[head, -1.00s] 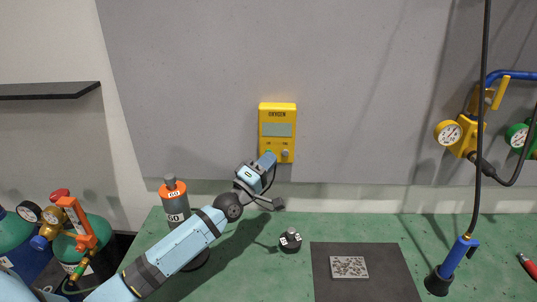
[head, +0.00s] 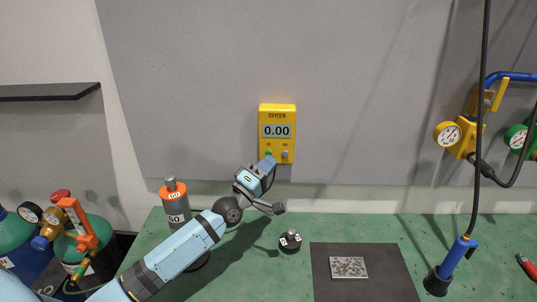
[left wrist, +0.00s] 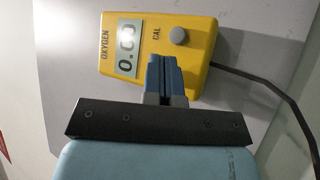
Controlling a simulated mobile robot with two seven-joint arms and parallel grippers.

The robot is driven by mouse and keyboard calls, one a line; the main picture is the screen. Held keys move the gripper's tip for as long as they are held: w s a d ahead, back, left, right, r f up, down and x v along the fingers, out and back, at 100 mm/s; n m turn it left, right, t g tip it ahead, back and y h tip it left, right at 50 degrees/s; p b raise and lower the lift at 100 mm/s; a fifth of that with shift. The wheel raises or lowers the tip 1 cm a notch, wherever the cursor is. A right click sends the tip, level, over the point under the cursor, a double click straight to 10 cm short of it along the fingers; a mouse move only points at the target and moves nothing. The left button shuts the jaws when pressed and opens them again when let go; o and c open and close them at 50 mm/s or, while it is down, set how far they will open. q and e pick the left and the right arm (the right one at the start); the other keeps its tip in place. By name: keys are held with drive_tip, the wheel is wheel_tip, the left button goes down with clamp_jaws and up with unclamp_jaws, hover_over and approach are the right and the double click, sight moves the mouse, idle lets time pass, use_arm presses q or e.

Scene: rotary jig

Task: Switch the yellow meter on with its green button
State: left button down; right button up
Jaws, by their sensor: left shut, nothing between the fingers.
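The yellow oxygen meter (head: 277,112) is mounted on the grey wall panel, and its display (head: 277,131) reads 0.00. Its green button (head: 268,153) shows just above my left fingertips, with a grey knob (head: 285,154) to its right. My left gripper (head: 268,161) is shut and empty, its tips at the lower left of the meter. In the left wrist view the meter (left wrist: 197,30) lies sideways, its lit display (left wrist: 128,50) partly washed out by glare. There the shut blue fingers (left wrist: 162,75) hide the green button. I cannot tell whether the tips touch it. My right gripper is not in view.
On the green bench stand a grey-orange cylinder (head: 177,208), a small black weight (head: 290,241) and a dark mat (head: 385,285) with a speckled plate (head: 349,267). A blue-handled torch (head: 455,260) stands at right.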

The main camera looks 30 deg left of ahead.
use_arm(q)
drive_tip(key=s+d, duration=0.1)
drive_tip(key=s+d+p, duration=0.1)
drive_tip(key=s, duration=0.1)
drive_tip(key=s+d+p, duration=0.1)
drive_tip(key=s, duration=0.1)
idle(0.7)
